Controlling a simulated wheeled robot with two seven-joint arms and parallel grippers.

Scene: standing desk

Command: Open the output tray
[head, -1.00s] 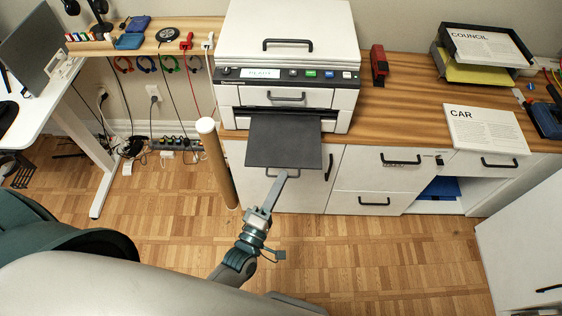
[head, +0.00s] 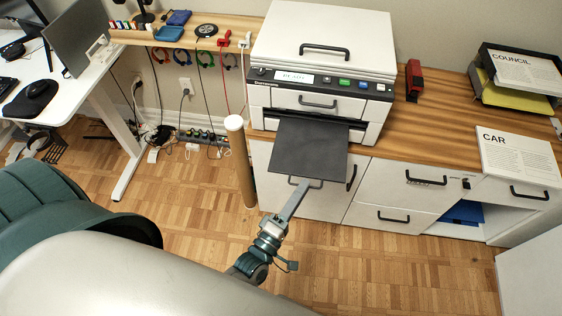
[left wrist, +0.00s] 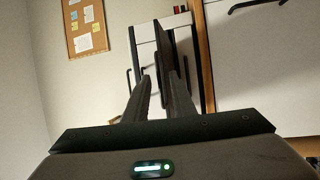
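The white printer (head: 325,42) stands on the wooden counter. Its dark grey output tray (head: 308,150) sticks out flat from the slot at the front, over the counter's edge. My left gripper (head: 301,184) is at the tray's front edge, coming from below and in front. In the left wrist view its two fingers (left wrist: 160,76) are apart, and the tray (left wrist: 162,45) shows as a thin dark plate in line with the gap between them. I cannot tell whether either finger touches it. My right gripper is not in view.
Below the counter are white drawers (head: 392,195) with dark handles. A red stapler (head: 414,80), a CAR sheet (head: 517,156) and a document rack (head: 515,80) are at the right. The floor (head: 340,270) in front is clear.

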